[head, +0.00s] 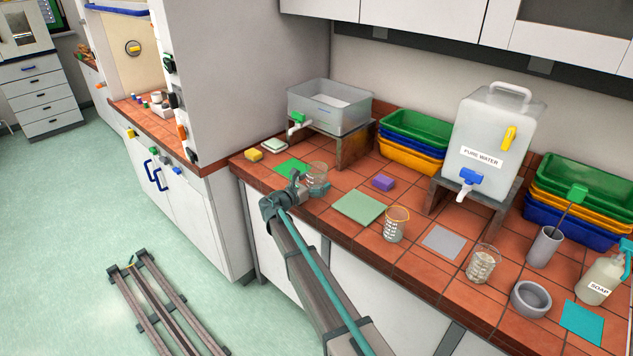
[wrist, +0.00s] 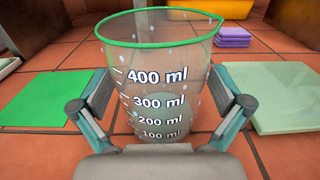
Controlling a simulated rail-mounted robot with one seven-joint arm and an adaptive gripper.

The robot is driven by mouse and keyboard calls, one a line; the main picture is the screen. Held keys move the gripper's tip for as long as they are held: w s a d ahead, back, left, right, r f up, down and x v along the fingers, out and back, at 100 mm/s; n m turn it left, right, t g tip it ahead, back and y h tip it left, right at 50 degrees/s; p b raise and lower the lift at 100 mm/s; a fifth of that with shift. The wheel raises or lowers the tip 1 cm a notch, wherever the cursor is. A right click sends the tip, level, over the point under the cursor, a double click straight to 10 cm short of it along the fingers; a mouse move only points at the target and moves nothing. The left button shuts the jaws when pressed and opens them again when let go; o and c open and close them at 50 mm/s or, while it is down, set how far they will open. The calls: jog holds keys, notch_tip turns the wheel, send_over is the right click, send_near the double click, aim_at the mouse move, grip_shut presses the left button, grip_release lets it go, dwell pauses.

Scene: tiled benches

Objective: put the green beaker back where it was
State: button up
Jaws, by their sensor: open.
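The green beaker (wrist: 160,85) is clear, with a green rim and white volume marks. It looks upright on the red tiles in the wrist view. In the head view the beaker (head: 318,172) is at the bench's front left, partly behind my gripper (head: 309,190). My gripper (wrist: 162,100) is open, with one finger on each side of the beaker; I cannot tell whether either touches it. The bright green mat (wrist: 45,98) lies left of the beaker, and it also shows in the head view (head: 291,167). The beaker is beside this mat, not on it.
A pale green pad (head: 360,207) lies right of the beaker, with a purple sponge stack (head: 383,183) behind. An orange-rimmed beaker (head: 396,226), a grey mat (head: 443,242) and another beaker (head: 482,265) stand farther right. A water tank (head: 493,137) and a basin (head: 330,105) are behind.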

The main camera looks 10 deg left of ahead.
jog(key=b+v, duration=0.3)
jog(key=v, duration=0.9)
